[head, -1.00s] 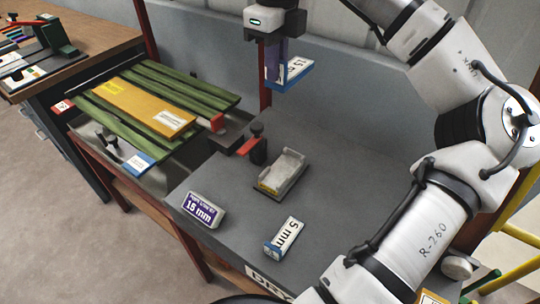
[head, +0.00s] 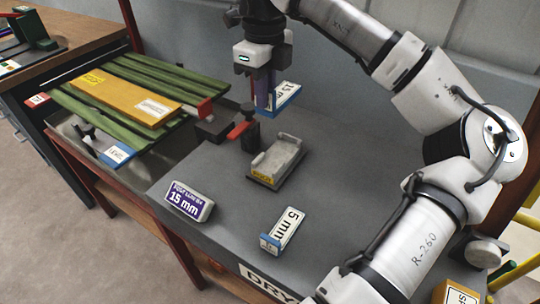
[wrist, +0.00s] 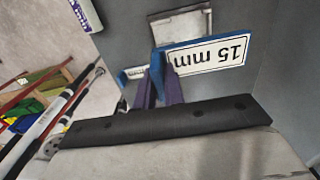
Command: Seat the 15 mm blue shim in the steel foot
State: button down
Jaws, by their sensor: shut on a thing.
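My gripper (head: 264,98) is shut on the 15 mm blue shim (head: 286,99), which has a white label on top. The shim is held above the bench, behind the steel foot in the head view. It also shows in the wrist view (wrist: 210,53), sticking out to the right of the purple fingers, with the label upside down. The steel foot (head: 278,160) is a grey, low-walled cradle with a yellow label on its front. It shows partly in the wrist view (wrist: 181,24), beyond the shim and partly hidden by it.
A red-handled clamp (head: 248,130) stands close left of the foot. A yellow panel (head: 128,98) lies on green slats at left.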

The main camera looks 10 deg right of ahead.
notch_tip(320, 180, down, 16)
jog(key=shift+r+p, duration=0.1)
jog(key=shift+p, duration=0.55)
jog(key=shift+f+b, duration=0.35)
jog(key=shift+f, duration=0.05)
jog(key=c, duration=1.5)
grip_release()
jog(key=shift+r, duration=0.1)
jog(key=shift+r, duration=0.1)
jog(key=shift+r+p, duration=0.2)
jog(key=shift+p, duration=0.25)
notch_tip(320, 180, up, 12)
jog(key=shift+f+b, duration=0.15)
jog(key=shift+b, duration=0.5)
